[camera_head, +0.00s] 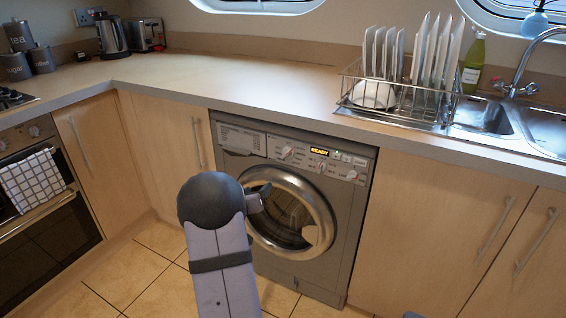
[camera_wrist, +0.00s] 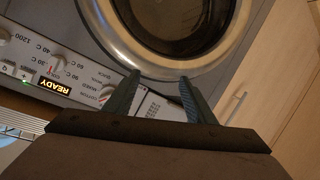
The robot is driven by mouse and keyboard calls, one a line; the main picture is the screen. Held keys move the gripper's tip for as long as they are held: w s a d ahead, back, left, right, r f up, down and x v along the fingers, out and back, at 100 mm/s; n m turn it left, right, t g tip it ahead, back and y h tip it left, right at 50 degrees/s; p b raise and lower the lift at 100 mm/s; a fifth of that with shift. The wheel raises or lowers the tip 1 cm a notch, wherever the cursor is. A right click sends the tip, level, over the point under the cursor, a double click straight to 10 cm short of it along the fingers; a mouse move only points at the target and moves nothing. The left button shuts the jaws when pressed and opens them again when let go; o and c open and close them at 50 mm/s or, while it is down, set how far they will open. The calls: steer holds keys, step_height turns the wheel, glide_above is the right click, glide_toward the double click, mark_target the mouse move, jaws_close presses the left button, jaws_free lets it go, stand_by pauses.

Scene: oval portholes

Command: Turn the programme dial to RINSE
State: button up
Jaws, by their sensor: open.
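The washing machine (camera_head: 236,165) is grey and stands under the counter. Its programme dial (camera_head: 287,152) is the leftmost knob on the panel in the head view. In the wrist view, which is turned over, the dial (camera_wrist: 106,91) sits left of my fingers beside small labels, of which COTTON and MIXED are partly legible. I cannot tell where the dial points. My gripper (camera_wrist: 160,78) is open and empty, its fingertips over the door's rim, apart from the dial. In the head view my gripper (camera_head: 260,192) is in front of the upper door, mostly hidden by my arm.
The display (camera_head: 319,151) reads READY. A temperature knob (camera_wrist: 58,62) and a spin knob (camera_head: 351,175) are on the same panel. The round door (camera_head: 325,200) is shut. The counter edge (camera_head: 300,126) overhangs above the panel. The tiled floor (camera_head: 125,270) is clear.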

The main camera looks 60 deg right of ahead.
mark_target(286, 157)
steer(key=s+d+r+n+g+h, duration=0.25)
steer(key=s+r+h, duration=0.2)
steer(key=r, duration=0.35)
steer(key=shift+g+y, duration=0.25)
steer(key=shift+s+d+f+b, duration=0.1)
steer(key=shift+d+b, duration=0.15)
steer(key=shift+d, duration=1.4)
steer(key=shift+s+d+b, duration=0.1)
steer(key=shift+d+b, duration=0.1)
steer(key=shift+d, duration=1.4)
steer(key=c, duration=1)
